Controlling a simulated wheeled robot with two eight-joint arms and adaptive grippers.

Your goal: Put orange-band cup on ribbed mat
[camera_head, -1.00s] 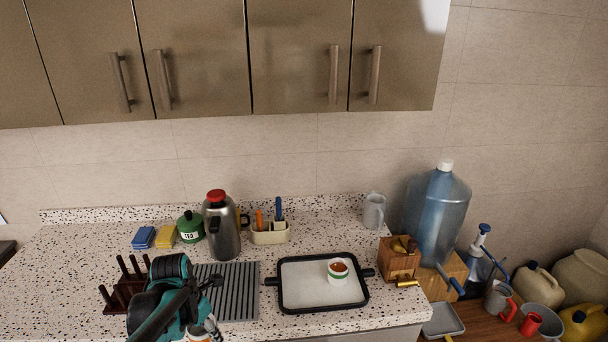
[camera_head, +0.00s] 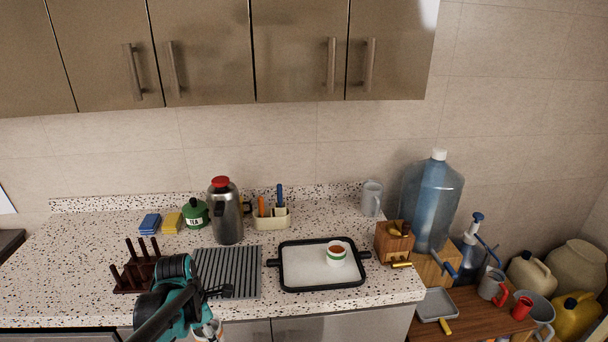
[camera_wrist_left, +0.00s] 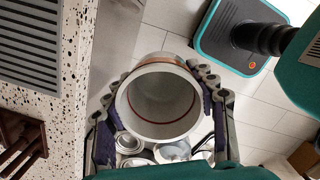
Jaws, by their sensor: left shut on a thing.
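My left gripper (camera_head: 205,326) is shut on the orange-band cup (camera_head: 208,332), in front of the counter's front edge in the head view. The left wrist view shows the white cup (camera_wrist_left: 158,108) between the two fingers, its open mouth facing the camera, with an orange-brown band near its far side. Tiled floor lies beyond it. The grey ribbed mat (camera_head: 240,281) lies bare on the speckled counter, just behind the gripper. Its edge also shows at the upper left of the left wrist view (camera_wrist_left: 32,40). My right gripper is not in view.
A green tea jar (camera_head: 195,214) is farther left.

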